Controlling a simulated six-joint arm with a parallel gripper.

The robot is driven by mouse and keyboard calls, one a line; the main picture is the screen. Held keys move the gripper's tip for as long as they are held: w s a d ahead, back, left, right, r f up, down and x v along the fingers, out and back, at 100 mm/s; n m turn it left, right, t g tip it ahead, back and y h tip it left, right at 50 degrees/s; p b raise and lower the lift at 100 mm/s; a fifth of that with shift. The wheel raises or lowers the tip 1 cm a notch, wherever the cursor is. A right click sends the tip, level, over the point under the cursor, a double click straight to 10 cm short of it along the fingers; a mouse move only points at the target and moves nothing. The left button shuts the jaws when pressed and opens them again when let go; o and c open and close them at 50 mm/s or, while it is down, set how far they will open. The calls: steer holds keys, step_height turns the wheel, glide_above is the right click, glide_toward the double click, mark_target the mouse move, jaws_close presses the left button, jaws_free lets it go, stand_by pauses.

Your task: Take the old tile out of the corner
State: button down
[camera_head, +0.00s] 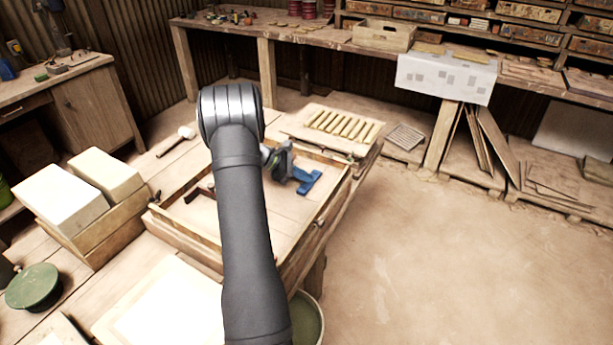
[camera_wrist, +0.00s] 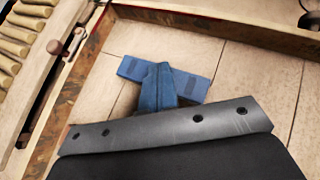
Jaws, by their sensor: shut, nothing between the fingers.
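My gripper (camera_head: 309,182) is over the inside of the wooden frame (camera_head: 333,209), towards its right side. In the wrist view its blue fingers (camera_wrist: 160,84) are together, with nothing seen between them. Behind them lies the pale plank floor of the frame (camera_wrist: 265,82), with dark seams. The frame corner (camera_wrist: 106,14) shows at the upper left, with a rail and knob beside it. I cannot make out a separate old tile in either view. My arm hides part of the frame in the head view, and the gripper's bracket hides the near floor in the wrist view.
A rack of pale bars (camera_head: 340,124) stands behind the frame. A white-headed mallet (camera_head: 186,132) lies to the left. Pale blocks (camera_head: 60,198) and a green round lid (camera_head: 34,287) are farther left. The floor to the right is open.

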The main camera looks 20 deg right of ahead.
steer(key=shift+a+r, duration=0.15)
steer(key=shift+r, duration=0.15)
steer(key=w+a, duration=0.1)
steer(key=a, duration=0.3)
steer(key=w+a, duration=0.1)
steer(key=a, duration=0.2)
steer(key=w+a, duration=0.1)
steer(key=a, duration=0.3)
steer(key=shift+a+r, duration=0.15)
steer(key=shift+a, duration=0.2)
steer(key=shift+s+d, duration=0.1)
steer(key=shift+d, duration=0.05)
steer(key=s+d, duration=0.1)
steer(key=d, duration=0.3)
steer(key=s+d, duration=0.1)
steer(key=d, duration=0.2)
steer(key=s+d, duration=0.1)
steer(key=d, duration=0.3)
steer(key=shift+d, duration=0.35)
steer(key=shift+w+f, duration=0.1)
steer(key=shift+f, duration=0.3)
stand_by(0.4)
steer(key=c, duration=1)
jaws_free()
